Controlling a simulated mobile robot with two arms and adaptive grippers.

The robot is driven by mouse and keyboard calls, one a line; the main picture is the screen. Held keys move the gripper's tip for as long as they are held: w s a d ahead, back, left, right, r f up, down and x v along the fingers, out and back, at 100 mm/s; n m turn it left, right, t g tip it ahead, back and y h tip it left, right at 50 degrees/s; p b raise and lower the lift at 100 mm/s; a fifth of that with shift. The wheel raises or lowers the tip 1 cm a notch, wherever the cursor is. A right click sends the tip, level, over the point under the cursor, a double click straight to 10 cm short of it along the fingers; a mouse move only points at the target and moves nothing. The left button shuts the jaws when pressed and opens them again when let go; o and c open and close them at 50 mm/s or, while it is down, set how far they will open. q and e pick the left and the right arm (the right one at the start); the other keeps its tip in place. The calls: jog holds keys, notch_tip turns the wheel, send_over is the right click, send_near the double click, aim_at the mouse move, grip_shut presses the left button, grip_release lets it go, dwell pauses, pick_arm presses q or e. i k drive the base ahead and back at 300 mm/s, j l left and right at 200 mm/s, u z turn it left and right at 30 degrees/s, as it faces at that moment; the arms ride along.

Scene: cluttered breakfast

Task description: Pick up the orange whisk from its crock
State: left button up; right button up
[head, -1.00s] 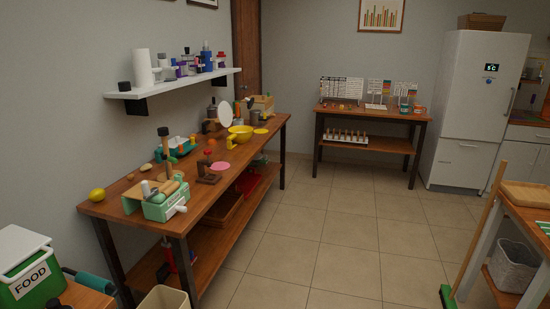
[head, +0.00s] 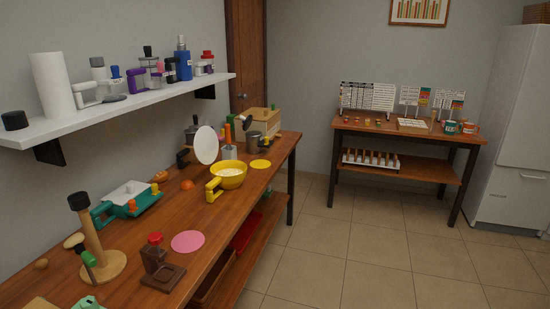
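A small pale crock (head: 228,152) stands toward the far end of the long wooden table, behind the yellow bowl. An upright orange utensil (head: 228,134) rises from it, with a green one beside it. The orange one may be the whisk; its shape is too small to tell. The crock's lower part is partly hidden by the yellow bowl. Neither of my grippers is in view.
The long wooden table (head: 215,218) holds a yellow bowl (head: 229,176), a round white disc (head: 206,145), a green scale (head: 128,200), a wooden stand (head: 97,250) and a brown stand (head: 160,268). A white shelf (head: 130,107) hangs above. The tiled floor to the right is clear.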

aim_at(227, 126)
jog(key=i+l+u, duration=0.2)
jog(key=i, duration=0.2)
jog(key=i+u, duration=0.2)
jog(key=i, duration=0.2)
jog(key=i+l+u, duration=0.1)
jog(key=u, duration=0.25)
jog(key=i+l+u, duration=0.1)
jog(key=u, duration=0.3)
jog(key=i+l+u, duration=0.15)
jog(key=l, duration=0.25)
jog(key=i+l+u, duration=0.1)
jog(key=l, duration=0.3)
jog(key=i+l+u, duration=0.15)
jog(key=l, duration=0.3)
jog(key=i+l+u, duration=0.15)
jog(key=l, duration=0.3)
jog(key=l+u, duration=0.1)
jog(key=l, duration=0.3)
